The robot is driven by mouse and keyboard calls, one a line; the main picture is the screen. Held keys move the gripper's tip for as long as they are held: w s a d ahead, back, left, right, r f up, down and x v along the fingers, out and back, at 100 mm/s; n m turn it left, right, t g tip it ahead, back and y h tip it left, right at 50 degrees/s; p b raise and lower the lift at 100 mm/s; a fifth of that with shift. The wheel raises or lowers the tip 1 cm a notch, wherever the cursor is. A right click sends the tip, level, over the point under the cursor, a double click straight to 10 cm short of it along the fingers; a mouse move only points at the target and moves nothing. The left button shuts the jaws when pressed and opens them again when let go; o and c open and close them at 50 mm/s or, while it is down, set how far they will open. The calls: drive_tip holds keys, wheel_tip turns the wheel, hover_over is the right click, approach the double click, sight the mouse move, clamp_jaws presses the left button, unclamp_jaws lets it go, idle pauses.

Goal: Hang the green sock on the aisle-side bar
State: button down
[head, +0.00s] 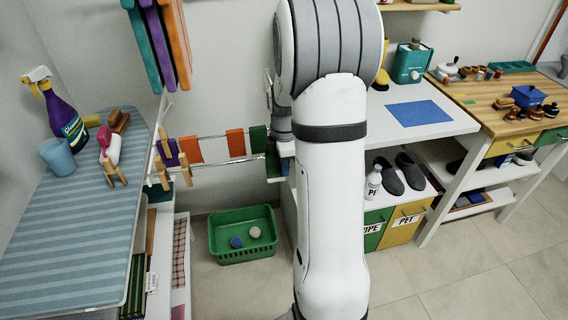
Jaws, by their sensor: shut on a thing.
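The drying rack has two thin bars between the ironing board and the white counter. The aisle-side bar (215,161) is the nearer one, and its visible stretch looks bare. My gripper (280,150) is at the right end of the rack, largely hidden behind my arm. A dark green cloth, seemingly the green sock (273,166), hangs just below it, and the gripper is shut on it. Whether the sock touches the bar cannot be told. Another green cloth (258,140) hangs on the far bar, left of my gripper, beside orange cloths (236,142) and a purple one (168,152).
Wooden clothespins (163,172) stand at the rack's left end. A green basket (243,236) with two balls sits on the floor below. The striped ironing board (75,215) is left; the white counter (440,125) is right. Floor at the lower right is clear.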

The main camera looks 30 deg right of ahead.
drive_tip(key=c, duration=1.2)
unclamp_jaws()
drive_tip(key=shift+c, duration=0.2)
drive_tip(key=shift+r, duration=0.1)
wheel_tip(320, 180, up, 8)
drive_tip(key=shift+a+f, duration=0.1)
drive_tip(key=s+a+r+m+t+p, duration=0.1)
drive_tip(key=s+a+r+m, duration=0.1)
drive_tip(key=s+a+m, duration=0.5)
drive_tip(key=s+a+r+m+t, duration=0.1)
drive_tip(key=s+a+r+m, duration=0.2)
drive_tip(key=s+a+m, duration=0.4)
drive_tip(key=s+a, duration=0.2)
drive_tip(key=s, duration=0.2)
drive_tip(key=shift+s+a+r+m+t+p, duration=0.2)
drive_tip(key=shift+s+r+m+t+p, duration=0.1)
drive_tip(key=shift+r+m+p, duration=0.1)
